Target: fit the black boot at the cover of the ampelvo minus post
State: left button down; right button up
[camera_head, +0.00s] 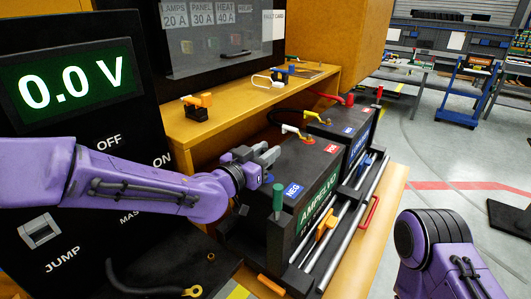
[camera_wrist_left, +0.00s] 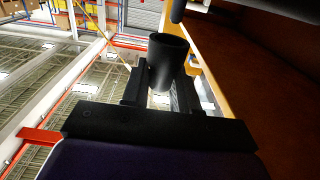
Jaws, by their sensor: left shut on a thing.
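The ampelvo battery (camera_head: 318,165) is a black box with a green name label, a blue NEG label and a red POS label on top. My left gripper (camera_head: 266,158) is over its left part, near the NEG label. In the left wrist view the left gripper (camera_wrist_left: 160,92) is shut on the black boot (camera_wrist_left: 168,62), a dark open-ended cylinder between its two fingers. I cannot make out the boot in the head view. A small blue part (camera_head: 268,178), possibly the minus post's cover, shows just below the gripper; the minus post itself is hidden. My right gripper is out of view.
A green-handled tool (camera_head: 277,198) stands upright at the battery's near corner. A second battery (camera_head: 345,125) stands behind. Rails (camera_head: 345,222) run along the right. A shelf (camera_head: 225,118) is at the back left.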

pick_arm(q)
jog(key=shift+f+b, duration=1.55)
jog(key=shift+f, duration=0.15)
dwell(0.4)
jog(key=c, duration=0.8)
grip_release()
jog(key=b+v, duration=0.3)
jog(key=v, duration=0.7)
jog(key=shift+s+a+b, duration=0.15)
jog(key=shift+b, duration=0.15)
